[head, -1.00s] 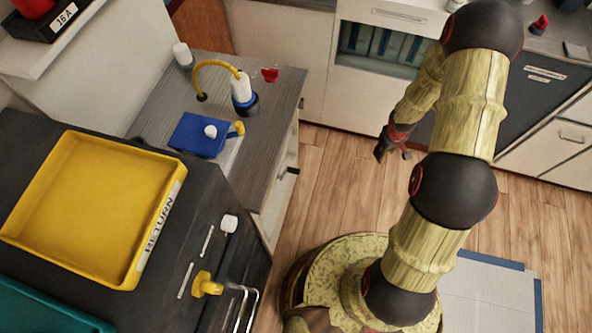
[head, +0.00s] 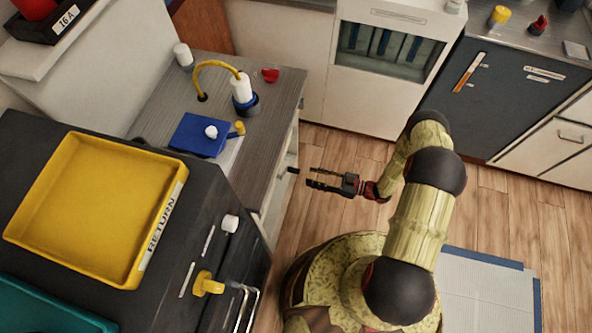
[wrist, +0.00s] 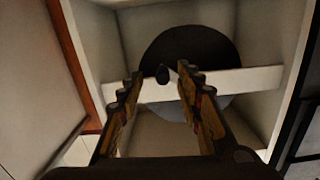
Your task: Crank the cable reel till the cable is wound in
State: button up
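In the wrist view a dark round disc (wrist: 195,48), which looks like the cable reel, stands in a pale open compartment behind a white crossbar (wrist: 235,80). A small dark knob (wrist: 162,74) shows in front of it, between my fingertips in the picture. A dark knob (head: 293,170) also sticks out from the counter's front in the head view. My gripper (head: 312,177) is open and empty, pointing left towards it with a small gap. In the wrist view its fingers (wrist: 160,70) are well apart. The reel itself is hidden in the head view, and I see no cable on it.
The counter (head: 270,100) above holds a blue box (head: 200,135), a red cup (head: 270,75) and a white-and-blue bottle (head: 242,90). A yellow tray (head: 90,210) lies on the dark cabinet at left. The wooden floor (head: 335,150) around my gripper is clear.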

aim_at(296, 170)
jog(key=shift+y, duration=0.5)
jog(key=shift+r+b+x, duration=0.3)
jog(key=shift+b+x, duration=0.1)
jog(key=shift+x, duration=0.9)
jog(key=shift+r+b+x, duration=0.3)
jog(key=shift+b+x, duration=0.05)
jog(key=shift+x, duration=0.95)
jog(key=shift+r+b+x, duration=0.25)
jog(key=shift+b+x, duration=0.15)
jog(key=shift+x, duration=0.9)
jog(key=shift+s, duration=0.1)
jog(key=shift+c, duration=0.2)
jog(key=c, duration=0.7)
grip_shut()
